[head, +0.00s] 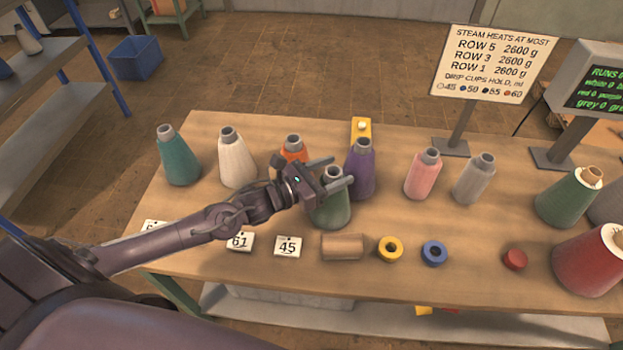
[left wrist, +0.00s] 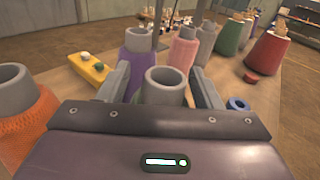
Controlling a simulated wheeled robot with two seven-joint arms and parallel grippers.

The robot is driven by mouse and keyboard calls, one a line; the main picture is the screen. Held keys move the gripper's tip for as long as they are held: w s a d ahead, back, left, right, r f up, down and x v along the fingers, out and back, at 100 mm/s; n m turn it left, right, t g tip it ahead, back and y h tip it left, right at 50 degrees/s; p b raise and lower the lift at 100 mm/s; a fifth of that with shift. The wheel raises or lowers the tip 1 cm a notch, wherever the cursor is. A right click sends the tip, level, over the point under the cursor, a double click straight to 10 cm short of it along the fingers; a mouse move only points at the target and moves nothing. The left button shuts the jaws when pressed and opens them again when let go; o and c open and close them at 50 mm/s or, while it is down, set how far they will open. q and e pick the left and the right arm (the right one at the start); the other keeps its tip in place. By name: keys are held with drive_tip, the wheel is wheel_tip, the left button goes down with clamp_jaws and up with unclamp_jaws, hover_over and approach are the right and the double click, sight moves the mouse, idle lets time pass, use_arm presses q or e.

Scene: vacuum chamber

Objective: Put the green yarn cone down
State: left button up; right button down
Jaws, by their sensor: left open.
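The green yarn cone (head: 331,209) stands upright on the wooden table (head: 480,215), with a grey tube top. My left gripper (head: 334,174) is open around its upper part. In the left wrist view the cone's grey tube (left wrist: 165,86) shows between the two open fingers (left wrist: 163,88), with a gap on each side. The cone's lower part is hidden there by the gripper body. My right gripper does not show.
A purple cone (head: 361,170) stands close behind the green one, and an orange cone (head: 293,150) behind left. Number cards (head: 288,246), a wooden cylinder (head: 343,246), and yellow (head: 390,249) and blue (head: 434,253) rings lie in front.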

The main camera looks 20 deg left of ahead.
use_arm(q)
drive_tip(key=b+v, duration=0.1)
drive_tip(key=v, duration=1)
idle(0.3)
